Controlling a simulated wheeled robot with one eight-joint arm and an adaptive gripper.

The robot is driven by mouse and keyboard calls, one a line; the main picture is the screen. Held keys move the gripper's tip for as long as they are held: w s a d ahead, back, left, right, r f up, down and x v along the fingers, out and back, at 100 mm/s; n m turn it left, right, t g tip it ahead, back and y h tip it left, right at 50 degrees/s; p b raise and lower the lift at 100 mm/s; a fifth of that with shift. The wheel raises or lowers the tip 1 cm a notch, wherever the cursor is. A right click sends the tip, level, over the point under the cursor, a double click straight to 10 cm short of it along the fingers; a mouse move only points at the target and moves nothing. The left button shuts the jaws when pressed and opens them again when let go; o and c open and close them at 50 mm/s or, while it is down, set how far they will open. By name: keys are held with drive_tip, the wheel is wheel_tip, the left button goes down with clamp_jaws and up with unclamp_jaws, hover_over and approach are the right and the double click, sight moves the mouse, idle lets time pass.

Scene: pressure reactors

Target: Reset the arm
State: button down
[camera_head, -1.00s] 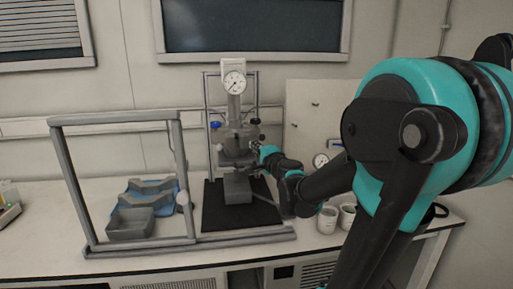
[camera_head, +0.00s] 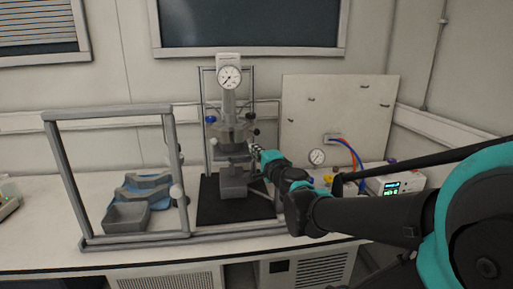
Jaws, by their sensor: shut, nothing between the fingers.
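My arm comes in from the right edge and reaches left across the bench front. My gripper (camera_head: 257,152) is at its far end, by the right side of the pressure reactor (camera_head: 233,130). The gripper is small in this view; its fingers look closed with nothing visible between them. I cannot tell whether it touches the reactor. The reactor stands upright in its frame on a black mat (camera_head: 212,208), with a round dial gauge (camera_head: 229,77) on top and a grey block at its base.
A grey frame (camera_head: 111,112) stands open at the left, with a grey tray (camera_head: 126,218) and blue holder (camera_head: 152,192) behind it.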

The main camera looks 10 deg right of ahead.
drive_tip(key=s+a+f+n+g+y, duration=0.3)
drive_tip(key=s+a+f+n, duration=0.15)
drive_tip(key=f+n, duration=0.2)
drive_tip(key=s+d+f+n+g+h, duration=0.1)
drive_tip(key=s+f+n+g, duration=0.1)
drive_tip(key=f, duration=0.3)
drive_tip(key=s+f+n+g+h, duration=0.1)
drive_tip(key=s+f+n+g, duration=0.1)
drive_tip(key=f, duration=0.3)
drive_tip(key=s+d+f+n+g+h, duration=0.1)
drive_tip(key=s+f+n+g, duration=0.1)
drive_tip(key=f, duration=0.3)
drive_tip(key=shift+s+d+n+g, duration=0.3)
drive_tip(key=shift+s+n, duration=0.25)
drive_tip(key=shift+s, duration=0.2)
drive_tip(key=s+d+f+n+g+h, duration=0.1)
drive_tip(key=s+d+f+g+h, duration=0.2)
drive_tip(key=s+d+f, duration=0.4)
drive_tip(key=shift+s+d+n+g+h, duration=0.15)
drive_tip(key=shift+d+n+g+h, duration=0.15)
drive_tip(key=shift+d+h, duration=0.65)
drive_tip(key=shift+d, duration=0.1)
